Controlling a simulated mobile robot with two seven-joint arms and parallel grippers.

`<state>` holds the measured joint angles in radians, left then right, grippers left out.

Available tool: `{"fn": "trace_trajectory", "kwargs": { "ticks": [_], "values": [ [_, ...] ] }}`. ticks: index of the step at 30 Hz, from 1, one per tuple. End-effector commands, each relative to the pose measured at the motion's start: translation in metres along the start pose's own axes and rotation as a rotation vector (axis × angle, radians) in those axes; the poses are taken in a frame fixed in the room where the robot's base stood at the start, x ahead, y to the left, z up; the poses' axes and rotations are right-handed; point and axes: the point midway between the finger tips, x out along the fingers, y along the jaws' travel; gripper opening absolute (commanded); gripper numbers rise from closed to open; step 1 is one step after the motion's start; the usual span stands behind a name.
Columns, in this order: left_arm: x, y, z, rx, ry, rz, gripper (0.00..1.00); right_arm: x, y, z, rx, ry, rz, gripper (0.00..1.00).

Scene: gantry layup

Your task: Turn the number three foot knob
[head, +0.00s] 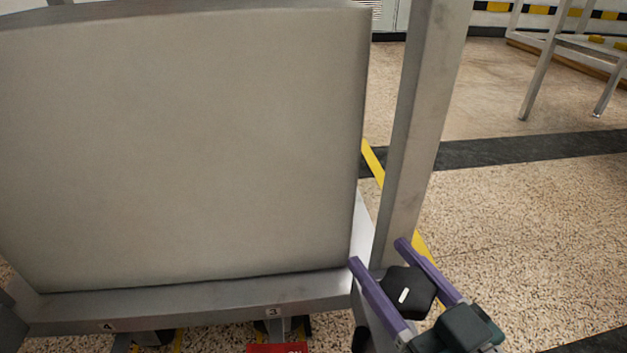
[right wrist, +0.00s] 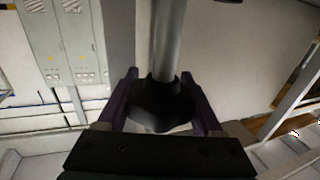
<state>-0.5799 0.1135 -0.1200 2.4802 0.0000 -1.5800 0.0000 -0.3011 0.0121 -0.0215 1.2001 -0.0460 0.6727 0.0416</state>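My right gripper (head: 378,252) has two purple fingers, one on each side of a black lobed knob (head: 408,288) with a white mark. The knob fills the gap and appears to touch both fingers. In the right wrist view the same knob (right wrist: 163,100) sits on a grey metal stem (right wrist: 166,40) between the fingers (right wrist: 165,78). A label "3" (head: 272,312) is on the frame's lower rail, left of the gripper, above a partly hidden dark foot. I cannot tell from the label whether the held knob is number three. My left gripper is not in view.
A large grey panel (head: 190,150) stands on the metal frame (head: 180,309). An upright post (head: 415,130) rises close behind the gripper. Label "4" (head: 107,327) is further left on the rail. A red sign (head: 277,348) shows at the bottom edge. Speckled floor (head: 530,220) is clear to the right.

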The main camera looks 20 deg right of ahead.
Motion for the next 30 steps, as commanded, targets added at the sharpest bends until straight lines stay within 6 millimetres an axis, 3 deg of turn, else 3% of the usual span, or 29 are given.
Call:
{"fn": "trace_trajectory", "kwargs": {
  "ticks": [1,8,17,30],
  "values": [
    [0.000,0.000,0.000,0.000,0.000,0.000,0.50,0.000,0.000,-0.001,0.001,0.003,0.000,0.73],
    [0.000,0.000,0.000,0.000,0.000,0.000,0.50,0.000,0.000,-0.001,0.000,0.001,-0.001,0.97],
    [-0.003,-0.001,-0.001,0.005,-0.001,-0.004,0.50,-0.004,0.000,-0.001,0.000,-0.002,-0.001,0.97],
    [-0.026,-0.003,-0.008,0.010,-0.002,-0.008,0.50,-0.083,0.000,-0.001,-0.001,-0.004,-0.001,0.97]
  ]
}}
